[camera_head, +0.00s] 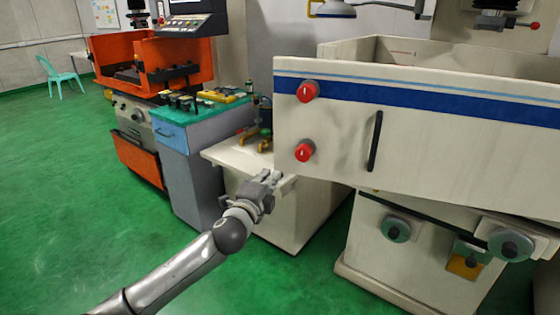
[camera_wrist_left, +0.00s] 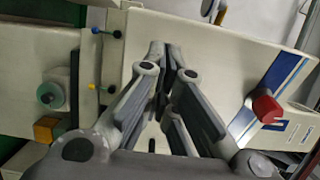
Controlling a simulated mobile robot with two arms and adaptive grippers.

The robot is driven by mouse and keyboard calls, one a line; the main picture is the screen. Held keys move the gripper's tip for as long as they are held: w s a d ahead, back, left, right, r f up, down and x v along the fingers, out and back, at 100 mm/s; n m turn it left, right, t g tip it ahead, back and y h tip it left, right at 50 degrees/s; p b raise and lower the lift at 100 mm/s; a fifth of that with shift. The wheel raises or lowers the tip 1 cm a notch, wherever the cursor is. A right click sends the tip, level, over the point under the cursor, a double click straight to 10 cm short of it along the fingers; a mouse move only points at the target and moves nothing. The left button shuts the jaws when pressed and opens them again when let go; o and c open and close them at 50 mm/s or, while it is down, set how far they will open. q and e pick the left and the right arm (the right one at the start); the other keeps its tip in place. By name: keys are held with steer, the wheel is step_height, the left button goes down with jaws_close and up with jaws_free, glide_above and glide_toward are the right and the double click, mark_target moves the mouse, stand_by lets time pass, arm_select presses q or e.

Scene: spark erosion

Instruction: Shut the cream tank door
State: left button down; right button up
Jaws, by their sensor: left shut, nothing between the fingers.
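The cream tank door (camera_head: 430,150) is a wide panel with a blue stripe, at the right in the head view. It has a black vertical handle (camera_head: 375,140) and two red knobs (camera_head: 304,151) near its left edge. Its left end stands out past the cream tank (camera_head: 345,50) behind it, so it looks ajar. My left gripper (camera_head: 272,177) is shut and empty, just left of and below the door's lower left corner. In the left wrist view the shut fingers (camera_wrist_left: 170,52) point toward cream panels, with a red knob (camera_wrist_left: 265,107) at right. Contact cannot be told.
A cream side table (camera_head: 235,155) stands behind my left gripper. A grey-blue cabinet with a green top (camera_head: 205,112) and an orange machine (camera_head: 135,150) stand farther left.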

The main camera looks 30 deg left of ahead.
mark_target(283, 158)
arm_select(q)
steer(key=p+x, duration=0.1)
steer(key=x, duration=0.6)
steer(key=shift+w, duration=0.35)
steer(key=shift+w+a+p, duration=0.1)
steer(key=shift+w+p, duration=0.2)
steer(key=shift+w, duration=0.15)
arm_select(e)
steer(key=shift+s+d+r, duration=0.25)
steer(key=shift+r, duration=0.25)
steer(key=shift+s+d+r, duration=0.2)
steer(key=shift+d+r, duration=0.05)
steer(key=shift+r, duration=0.2)
